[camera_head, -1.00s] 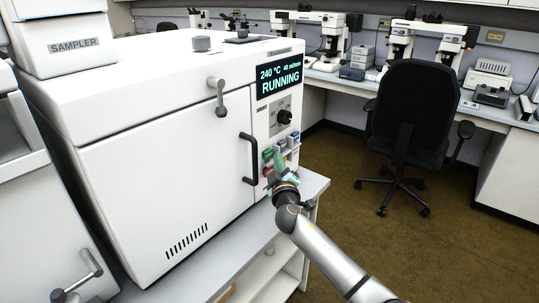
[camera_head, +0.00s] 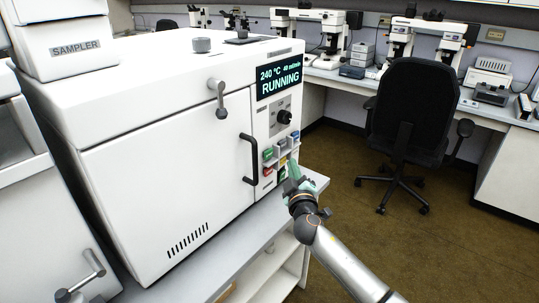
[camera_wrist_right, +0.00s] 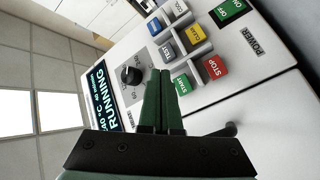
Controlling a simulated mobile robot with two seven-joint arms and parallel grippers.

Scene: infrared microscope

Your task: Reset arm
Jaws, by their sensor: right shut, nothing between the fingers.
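My right gripper (camera_head: 293,168) is in front of the lower right of the machine's control panel, shut and empty. In the right wrist view its two green fingers (camera_wrist_right: 159,90) lie together, pointing at the panel. The white machine (camera_head: 160,130) has a lit display (camera_head: 279,80) reading "240 °C" and "RUNNING". In the wrist view I see a black knob (camera_wrist_right: 131,75), a green START button (camera_wrist_right: 183,84), a red STOP button (camera_wrist_right: 215,67) and a green ON button (camera_wrist_right: 229,11). The fingers appear apart from the buttons. My left gripper is not in view.
The machine stands on a grey bench (camera_head: 235,245) with open shelves below. A black office chair (camera_head: 412,115) stands at the right. Microscopes (camera_head: 330,35) line the back counter. The brown floor (camera_head: 345,170) between bench and chair is free.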

